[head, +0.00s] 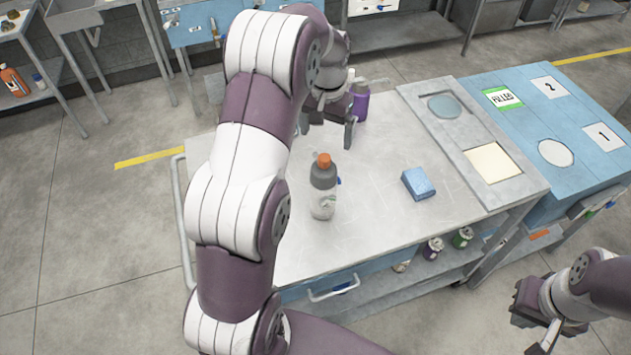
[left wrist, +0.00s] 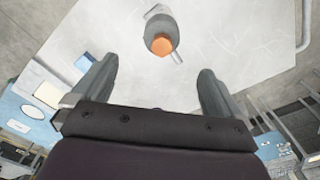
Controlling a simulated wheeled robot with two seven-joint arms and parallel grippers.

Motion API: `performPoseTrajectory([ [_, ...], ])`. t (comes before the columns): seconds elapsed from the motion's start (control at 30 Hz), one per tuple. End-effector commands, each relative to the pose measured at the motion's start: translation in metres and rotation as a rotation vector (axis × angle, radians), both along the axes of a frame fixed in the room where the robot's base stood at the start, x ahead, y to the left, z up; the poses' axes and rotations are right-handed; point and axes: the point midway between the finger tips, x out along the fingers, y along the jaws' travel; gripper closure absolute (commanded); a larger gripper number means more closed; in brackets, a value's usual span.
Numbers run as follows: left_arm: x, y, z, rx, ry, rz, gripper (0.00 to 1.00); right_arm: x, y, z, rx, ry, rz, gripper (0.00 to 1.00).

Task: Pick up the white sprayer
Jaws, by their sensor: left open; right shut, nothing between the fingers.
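The white sprayer (head: 322,200) stands upright on the grey workbench (head: 380,225), with a white body, a grey upper part and an orange cap. The left wrist view shows it from above (left wrist: 161,37), ahead of the fingers and roughly centred between them, its short nozzle pointing down-right. My left gripper (head: 334,122) is open and empty above the bench, further back than the sprayer; its fingers also show in the left wrist view (left wrist: 157,72). My right gripper (head: 540,330) is shut and empty at the lower right, away from the bench.
A purple bottle (head: 361,103) stands just behind my left gripper. A blue sponge-like block (head: 418,183) lies right of the sprayer. A grey panel with recesses (head: 470,135) and a blue numbered board (head: 540,115) lie further right. Small cans (head: 433,247) stand on the lower shelf.

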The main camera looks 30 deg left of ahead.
Motion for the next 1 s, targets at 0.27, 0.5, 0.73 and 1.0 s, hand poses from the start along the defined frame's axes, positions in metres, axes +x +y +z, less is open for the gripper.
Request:
performPoseTrajectory([
  [0.27, 0.003, 0.004, -0.056, -0.001, 0.005, 0.002, 0.0, -0.001, 0.0, -0.035, 0.0, 0.004, 0.0, 1.0],
  [0.5, 0.0, 0.007, -0.085, -0.002, 0.008, 0.004, 0.0, -0.001, 0.0, -0.011, 0.0, 0.002, 0.0, 1.0],
  [0.73, 0.0, 0.009, -0.121, 0.0, 0.001, 0.003, 0.0, -0.001, 0.0, 0.0, 0.0, 0.002, 0.0, 1.0],
  [1.0, 0.0, 0.009, -0.124, 0.0, 0.0, 0.002, 0.23, -0.001, 0.0, -0.002, 0.0, 0.002, 0.0, 1.0],
])
